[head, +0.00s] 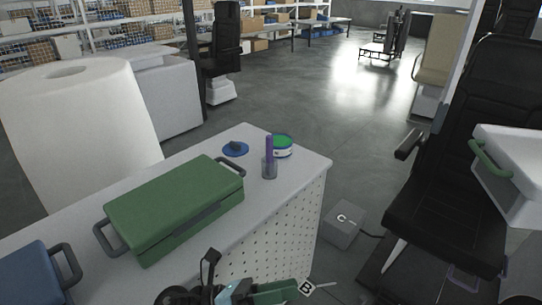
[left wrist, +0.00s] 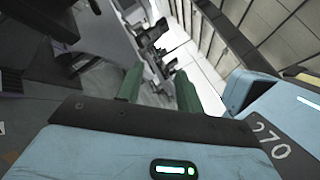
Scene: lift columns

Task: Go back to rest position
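My left gripper (head: 288,291) shows at the bottom edge of the head view, low in front of the white perforated counter side. In the left wrist view its two green fingers (left wrist: 159,76) stand apart with nothing held between them. The light blue gripper body fills the bottom of that view. My right gripper does not show in either view.
A white counter (head: 292,170) holds a green case (head: 175,205), a blue case (head: 35,275), a purple-handled item in a cup (head: 269,166) and a green-lidded tin (head: 282,146). A grey box (head: 343,222) lies on the floor. A black chair (head: 450,200) stands right.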

